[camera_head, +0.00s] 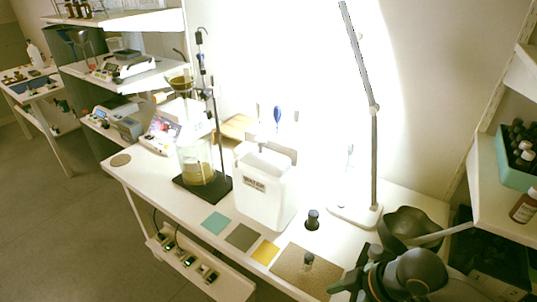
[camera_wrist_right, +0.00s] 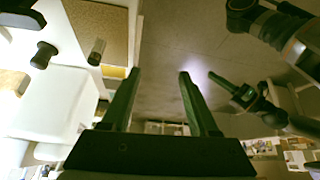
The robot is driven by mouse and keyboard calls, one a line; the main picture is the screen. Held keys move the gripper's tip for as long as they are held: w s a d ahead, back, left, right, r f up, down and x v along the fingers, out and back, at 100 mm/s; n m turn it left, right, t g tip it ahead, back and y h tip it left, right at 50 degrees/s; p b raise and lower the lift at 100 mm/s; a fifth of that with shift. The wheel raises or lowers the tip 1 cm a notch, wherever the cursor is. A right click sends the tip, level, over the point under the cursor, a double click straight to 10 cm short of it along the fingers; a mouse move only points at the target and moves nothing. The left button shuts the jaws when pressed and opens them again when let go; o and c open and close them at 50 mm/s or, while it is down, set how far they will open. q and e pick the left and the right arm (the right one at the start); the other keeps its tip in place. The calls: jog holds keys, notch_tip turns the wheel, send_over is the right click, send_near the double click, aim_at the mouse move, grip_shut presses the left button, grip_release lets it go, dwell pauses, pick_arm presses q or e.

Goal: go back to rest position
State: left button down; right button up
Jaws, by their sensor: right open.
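My right gripper (camera_wrist_right: 160,72) is open in the right wrist view.
A black-capped bottle (camera_head: 312,218) stands behind the mat near the lamp (camera_head: 374,160). A white water container (camera_head: 265,190), a stand (camera_head: 205,182) with a beaker, and a dark bowl (camera_head: 405,225) occupy the table. A shelf (camera_head: 505,200) with bottles is at right. Floor at left is open.

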jog(key=w+a+f+m+t+y, duration=0.1)
jog(key=w+a+f+m+t, duration=0.1)
jog(key=a+f+m+t, duration=0.15)
pick_arm(q)
jog(key=shift+w+r+p, duration=0.2)
jog(key=shift+r+p, duration=0.25)
jog(key=shift+r, duration=0.05)
jog(key=shift+w+r+p, duration=0.2)
jog(key=shift+r+p, duration=0.2)
jog(key=shift+r, duration=0.05)
pick_arm(e)
jog(key=s+d+f+m+t+h, duration=0.3)
jog(key=s+d+f+m, duration=0.4)
jog(key=f, duration=0.4)
jog(key=shift+s+f+h, duration=0.4)
jog(key=shift+s, duration=0.5)
